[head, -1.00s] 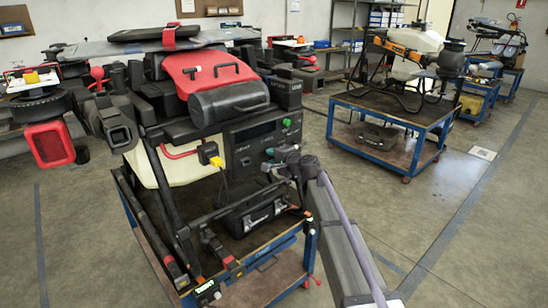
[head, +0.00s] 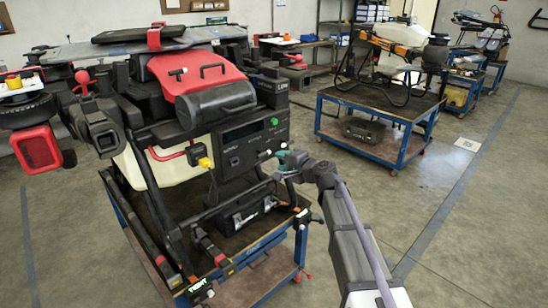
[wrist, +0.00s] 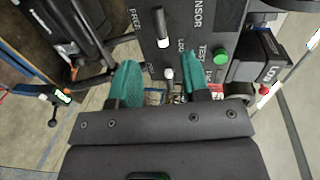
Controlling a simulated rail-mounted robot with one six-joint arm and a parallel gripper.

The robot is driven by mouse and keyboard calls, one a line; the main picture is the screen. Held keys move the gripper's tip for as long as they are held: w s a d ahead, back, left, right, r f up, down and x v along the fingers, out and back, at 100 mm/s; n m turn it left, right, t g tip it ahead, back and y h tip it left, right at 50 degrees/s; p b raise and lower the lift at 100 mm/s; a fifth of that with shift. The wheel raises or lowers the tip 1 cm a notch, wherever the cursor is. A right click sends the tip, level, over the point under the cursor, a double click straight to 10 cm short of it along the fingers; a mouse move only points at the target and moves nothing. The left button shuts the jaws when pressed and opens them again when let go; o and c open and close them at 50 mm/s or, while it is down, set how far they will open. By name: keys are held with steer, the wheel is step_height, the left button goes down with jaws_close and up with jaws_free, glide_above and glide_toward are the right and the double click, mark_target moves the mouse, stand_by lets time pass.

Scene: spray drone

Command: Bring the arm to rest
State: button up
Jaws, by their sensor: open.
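My gripper (head: 281,162) is in front of the drone's dark control panel (head: 250,143) in the head view, near its lower right corner. In the wrist view its two teal fingertips (wrist: 158,82) are apart, with nothing held between them. The panel (wrist: 180,25) there shows a black lever with a white tip (wrist: 160,27), a small white-tipped toggle (wrist: 169,73) beyond the gap between the fingers, and a green button (wrist: 221,56). Whether the fingers touch anything cannot be told. My arm reaches in from the lower right.
The spray drone (head: 190,100) stands on a blue-framed cart (head: 262,286). A black case (head: 245,210) lies on the cart, below the panel. A second cart (head: 375,150) carries another drone behind. The floor to the right (head: 480,220) is clear.

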steer(key=shift+f, duration=0.1)
steer(key=s+d+f+n+g+h, duration=0.25)
steer(key=s+f+n+g, duration=0.45)
steer(key=s, duration=0.5)
steer(key=s+d+f+g+h, duration=0.2)
steer(key=s+d+f+h, duration=0.1)
steer(key=s+d, duration=0.5)
steer(key=s+d+f+n+g+h, duration=0.1)
steer(key=s+d+h, duration=0.5)
steer(key=s, duration=0.7)
step_height(320, 180, down, 3)
steer(key=shift+d+r+n+g, duration=0.1)
steer(key=shift+d+n+g, duration=0.3)
steer(key=shift+d, duration=0.5)
steer(key=shift+s, duration=0.1)
